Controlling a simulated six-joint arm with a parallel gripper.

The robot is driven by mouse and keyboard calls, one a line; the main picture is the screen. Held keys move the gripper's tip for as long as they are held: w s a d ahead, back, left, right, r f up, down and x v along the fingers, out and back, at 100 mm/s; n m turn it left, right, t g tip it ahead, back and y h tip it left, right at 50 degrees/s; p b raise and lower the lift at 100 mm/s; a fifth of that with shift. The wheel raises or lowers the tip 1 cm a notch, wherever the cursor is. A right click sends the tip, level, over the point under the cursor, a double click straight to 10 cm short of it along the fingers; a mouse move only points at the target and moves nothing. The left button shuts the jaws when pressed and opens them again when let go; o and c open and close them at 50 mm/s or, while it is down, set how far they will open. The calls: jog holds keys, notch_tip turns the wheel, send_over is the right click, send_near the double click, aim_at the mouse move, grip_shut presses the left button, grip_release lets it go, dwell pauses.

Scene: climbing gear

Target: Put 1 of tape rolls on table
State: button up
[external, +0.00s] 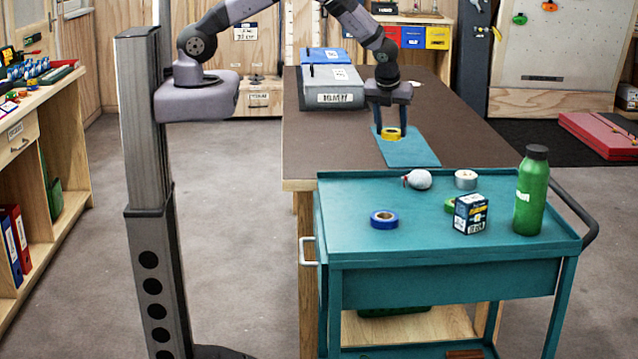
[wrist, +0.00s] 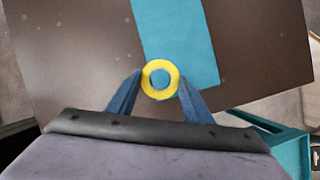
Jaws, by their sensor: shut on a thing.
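A yellow tape roll (external: 391,134) is between the fingers of my gripper (external: 391,128), over the teal mat on the brown-topped table (external: 320,150). In the wrist view the yellow roll (wrist: 160,79) is gripped from both sides by the blue fingertips of my gripper (wrist: 159,84). I cannot tell whether the roll touches the mat or is just above it. A blue tape roll (external: 384,219), a white tape roll (external: 466,179) and a green tape roll (external: 450,204), partly hidden behind a small box, lie on the teal cart.
The teal mat (external: 412,154) lies on the table and shows in the wrist view (wrist: 185,40). A grey box (external: 333,90) stands at the table's far left. The cart (external: 350,190) holds a white bulb-like item (external: 418,179), a dark blue box (external: 470,214) and a green bottle (external: 531,195).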

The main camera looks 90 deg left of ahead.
jog(key=shift+f+b, duration=2.95)
jog(key=shift+f, duration=0.35)
jog(key=shift+f, duration=0.35)
jog(key=o, duration=1.2)
jog(key=shift+r, duration=0.1)
jog(key=b+v, duration=0.1)
jog(key=v, duration=0.5)
jog(key=shift+d+r+b, duration=0.15)
jog(key=shift+r+b, duration=0.1)
jog(key=shift+b, duration=0.15)
jog(key=shift+s+d+r, duration=0.1)
jog(key=shift+r, duration=0.2)
